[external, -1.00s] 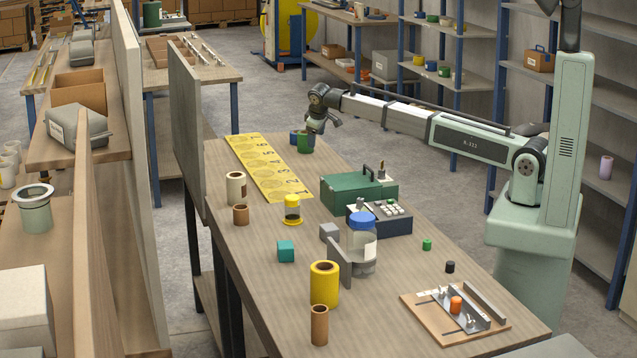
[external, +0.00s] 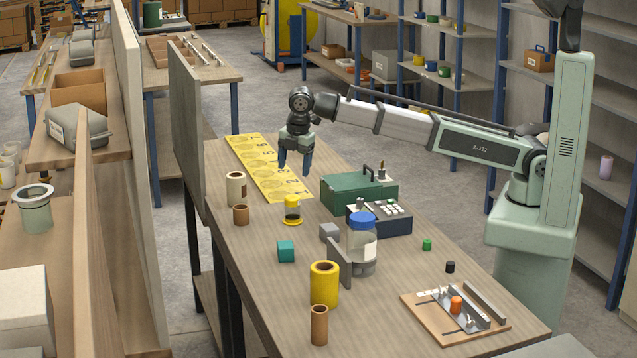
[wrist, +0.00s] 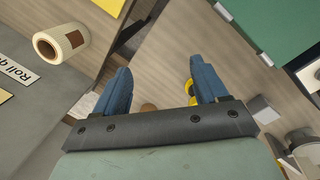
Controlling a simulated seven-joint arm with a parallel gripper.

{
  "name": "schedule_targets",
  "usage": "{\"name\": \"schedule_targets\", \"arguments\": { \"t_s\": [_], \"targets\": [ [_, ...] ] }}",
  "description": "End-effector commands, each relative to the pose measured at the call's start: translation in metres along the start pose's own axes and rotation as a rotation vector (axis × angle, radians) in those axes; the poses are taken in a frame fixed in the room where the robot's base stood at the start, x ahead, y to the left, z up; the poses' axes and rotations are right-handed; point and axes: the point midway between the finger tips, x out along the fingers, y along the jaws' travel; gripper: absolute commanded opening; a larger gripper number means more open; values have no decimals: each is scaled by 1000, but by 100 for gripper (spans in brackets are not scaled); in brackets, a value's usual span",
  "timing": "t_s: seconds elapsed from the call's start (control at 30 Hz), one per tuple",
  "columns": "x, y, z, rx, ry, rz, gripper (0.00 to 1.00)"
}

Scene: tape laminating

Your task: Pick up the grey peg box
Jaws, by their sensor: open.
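The likeliest peg box is a dark box (external: 381,226) with a light grey top bearing several small pale pegs. It sits on the table in front of the green case, right of the table's middle. A small plain grey cube (external: 329,231) lies to its left and also shows in the wrist view (wrist: 262,107). My gripper (external: 294,172) is open and empty, pointing down above the table, up and left of the dark box. In the wrist view, my gripper's two blue fingers (wrist: 162,88) are spread, and the dark box shows only partly at the right edge.
A yellow roll (external: 324,285), teal cube (external: 286,251) and cream roll (external: 236,187) stand on the table. A board (external: 424,318) lies at front right.

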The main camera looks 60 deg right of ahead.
Motion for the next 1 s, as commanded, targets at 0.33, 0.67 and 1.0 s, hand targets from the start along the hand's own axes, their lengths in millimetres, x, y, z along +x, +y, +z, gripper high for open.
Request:
{"name": "schedule_targets", "arguments": {
  "t_s": [0.33,0.67,1.0],
  "targets": [
    [-53,-117,-116,-554,76,-78,72],
    [-76,-175,-155,-816,113,-111,72],
    [-36,-184,-158,-827,115,-114,72]
  ]
}}
